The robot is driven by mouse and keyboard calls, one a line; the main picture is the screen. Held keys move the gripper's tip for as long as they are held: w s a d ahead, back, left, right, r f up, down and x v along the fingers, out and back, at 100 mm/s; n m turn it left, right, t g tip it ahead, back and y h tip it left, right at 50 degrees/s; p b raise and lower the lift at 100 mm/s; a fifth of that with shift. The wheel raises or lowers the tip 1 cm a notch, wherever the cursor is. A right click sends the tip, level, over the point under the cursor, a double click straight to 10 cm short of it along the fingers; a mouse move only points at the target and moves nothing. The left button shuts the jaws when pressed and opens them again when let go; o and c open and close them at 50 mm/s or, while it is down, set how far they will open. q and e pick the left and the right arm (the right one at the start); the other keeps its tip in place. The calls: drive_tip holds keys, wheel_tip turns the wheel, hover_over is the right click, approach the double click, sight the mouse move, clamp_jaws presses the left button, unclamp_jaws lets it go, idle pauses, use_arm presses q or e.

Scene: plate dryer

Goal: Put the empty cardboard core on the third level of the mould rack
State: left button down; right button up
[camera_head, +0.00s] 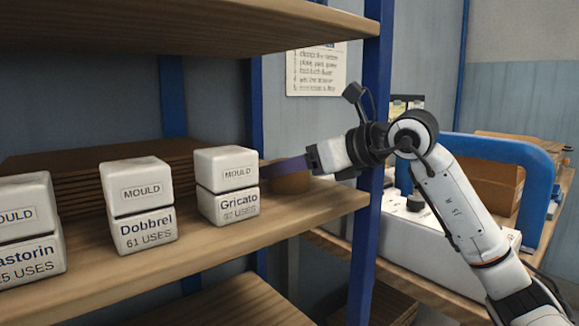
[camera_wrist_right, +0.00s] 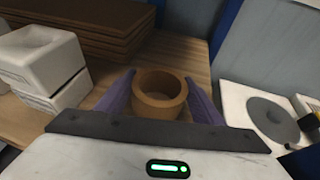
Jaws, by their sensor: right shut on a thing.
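The empty cardboard core (camera_wrist_right: 160,94) is a short brown open ring, upright between the two purple fingers of my right gripper (camera_wrist_right: 160,100) in the right wrist view. The gripper is shut on its sides. In the head view, the core (camera_head: 291,181) is partly hidden behind a purple finger of the right gripper (camera_head: 284,172). It is at the right end of the mould rack's middle visible shelf (camera_head: 190,246), beside the Gricato mould. I cannot tell whether it touches the board. My left gripper is not in view.
White mould blocks Gricato (camera_head: 228,185) and Dobbrel (camera_head: 138,205) stand along the shelf, with another at left. Stacked brown boards (camera_head: 75,178) lie behind them. A blue post (camera_head: 370,150) and an upper shelf (camera_head: 190,25) bound the space. A white machine (camera_head: 400,250) stands right.

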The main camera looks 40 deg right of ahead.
drive_tip(key=o, duration=1)
drive_tip(key=shift+f, duration=0.15)
drive_tip(key=shift+o, duration=0.2)
drive_tip(key=shift+s+r, duration=0.15)
drive_tip(key=shift+r, duration=0.05)
drive_tip(key=b+v, duration=0.2)
drive_tip(key=v, duration=0.9)
drive_tip(key=shift+s+d+r, duration=0.1)
drive_tip(key=shift+s, duration=0.2)
